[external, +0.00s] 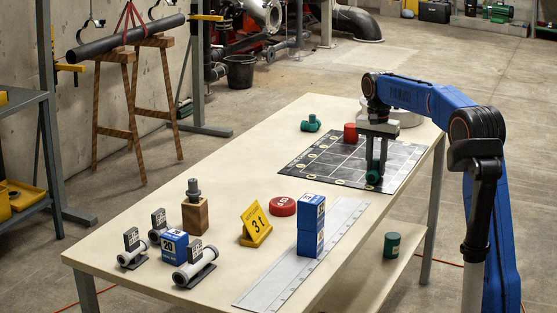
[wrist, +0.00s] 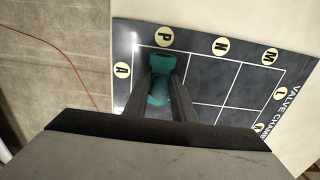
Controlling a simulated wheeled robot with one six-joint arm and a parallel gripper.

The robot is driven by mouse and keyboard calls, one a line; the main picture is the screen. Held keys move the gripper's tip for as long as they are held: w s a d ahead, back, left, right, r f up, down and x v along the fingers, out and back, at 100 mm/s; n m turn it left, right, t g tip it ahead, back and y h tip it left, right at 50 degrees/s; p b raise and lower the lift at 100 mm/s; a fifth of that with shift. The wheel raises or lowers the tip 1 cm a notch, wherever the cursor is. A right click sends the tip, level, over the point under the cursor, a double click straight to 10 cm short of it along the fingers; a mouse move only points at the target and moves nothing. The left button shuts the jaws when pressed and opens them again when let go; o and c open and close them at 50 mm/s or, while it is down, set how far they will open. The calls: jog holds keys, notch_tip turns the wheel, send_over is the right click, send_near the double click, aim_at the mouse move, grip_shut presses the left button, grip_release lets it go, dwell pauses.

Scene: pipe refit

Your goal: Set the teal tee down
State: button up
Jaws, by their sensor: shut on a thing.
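My gripper (external: 376,160) is shut on a teal tee (external: 374,174) over the near right part of a dark gridded board (external: 340,173). In the wrist view the tee (wrist: 159,72) sits between the two fingers, over the corner cell beside the letters P and A. The tee's lower end is at or just above the board; I cannot tell whether it touches. The fingers hide part of it. Another green tee (external: 311,123) lies on the table left of the board.
A red cylinder (external: 350,132) stands at the board's far edge. A blue box stack (external: 311,226), a red disc (external: 282,206), a yellow number sign (external: 256,225) and a grey ruler strip (external: 270,287) are nearer the front. Most of the board's cells are bare.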

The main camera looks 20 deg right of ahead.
aim_at(377, 159)
jog(key=shift+f, duration=0.1)
jog(key=o, duration=1.1)
jog(key=shift+c, duration=0.2)
notch_tip(377, 159, up, 11)
jog(key=shift+r, duration=0.65)
jog(key=shift+s, duration=0.1)
